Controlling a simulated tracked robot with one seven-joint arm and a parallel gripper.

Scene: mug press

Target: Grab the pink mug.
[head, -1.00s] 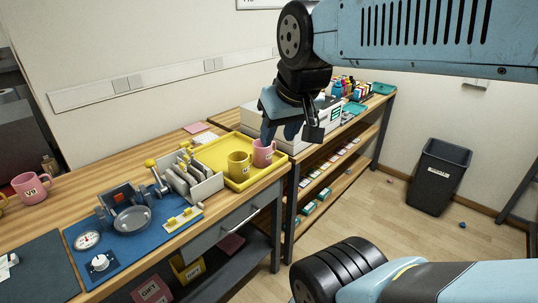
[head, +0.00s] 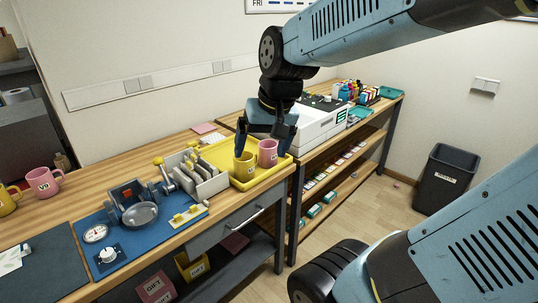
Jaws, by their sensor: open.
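A pink mug (head: 268,154) stands upright on the yellow tray (head: 222,152), at the right of a yellow mug (head: 245,168). A second pink mug (head: 43,184), with a label on its front, stands on the bench at the far left. My gripper (head: 262,146) is open and points down above the tray. Its fingers appear on either side of the gap where the yellow and tray pink mugs stand. It overlaps their upper parts in the picture; I cannot tell whether it touches either.
A press (head: 138,208) on a blue mat and a rack of panels (head: 200,176) stand left of the tray. A white machine (head: 318,122) stands behind it to the right. Another yellow mug (head: 8,200) is at the far left edge. A bin (head: 444,178) stands on the floor.

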